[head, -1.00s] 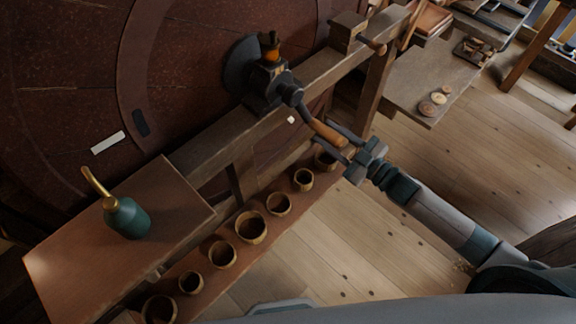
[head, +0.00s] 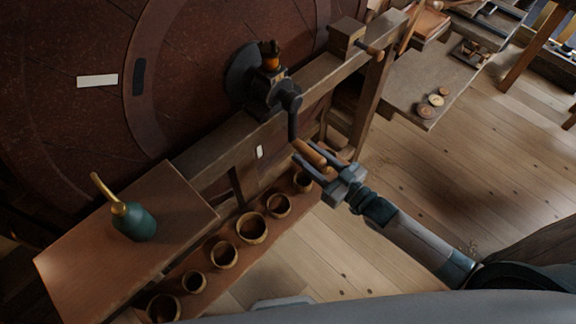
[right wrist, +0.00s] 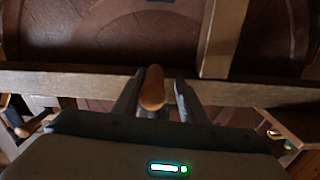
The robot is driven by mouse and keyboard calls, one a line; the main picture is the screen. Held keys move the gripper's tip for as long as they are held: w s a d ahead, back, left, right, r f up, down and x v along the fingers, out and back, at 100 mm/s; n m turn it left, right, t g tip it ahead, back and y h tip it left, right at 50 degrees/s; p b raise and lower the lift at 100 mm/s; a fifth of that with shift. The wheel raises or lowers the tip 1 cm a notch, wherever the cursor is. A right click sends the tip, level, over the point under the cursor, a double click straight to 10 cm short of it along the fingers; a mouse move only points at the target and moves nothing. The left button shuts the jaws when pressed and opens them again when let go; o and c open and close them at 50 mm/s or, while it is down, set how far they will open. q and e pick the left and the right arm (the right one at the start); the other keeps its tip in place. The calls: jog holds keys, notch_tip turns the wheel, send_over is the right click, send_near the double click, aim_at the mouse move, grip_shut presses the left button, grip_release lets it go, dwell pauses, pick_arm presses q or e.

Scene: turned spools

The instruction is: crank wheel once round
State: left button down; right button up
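The large dark red-brown wheel (head: 60,130) fills the left of the head view, with a pale mark (head: 97,81) on its face. The dark metal crank arm (head: 292,118) hangs down from the hub on the wooden beam. Its turned wooden handle (head: 304,149) also shows in the right wrist view (right wrist: 152,88). My right gripper (head: 312,163) is shut on this handle, one finger on each side; a narrow gap seems to show beside one finger in the right wrist view. My left gripper is not in view.
A green oil can with a brass spout (head: 134,222) stands on the wooden shelf (head: 75,270) at left. Several small wooden cups line the lower plank (head: 205,278) below the crank. A side table (head: 405,85) at right holds wooden discs.

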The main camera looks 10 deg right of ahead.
jog(key=s+a+r+m+p, duration=0.3)
jog(key=s+a+m+p, duration=0.2)
jog(key=a+m, duration=0.1)
jog(key=shift+s+a+m, duration=0.2)
jog(key=shift+a+m, duration=0.2)
jog(key=shift+a, duration=0.1)
jog(key=shift+s+d, duration=0.1)
dwell(0.4)
jog(key=shift+w+d+f, duration=0.15)
jog(key=shift+w+f, duration=0.05)
jog(key=shift+d, duration=0.1)
jog(key=p+v, duration=0.2)
jog(key=v, duration=0.8)
jog(key=shift+s+r, duration=0.25)
jog(key=shift+s, duration=0.15)
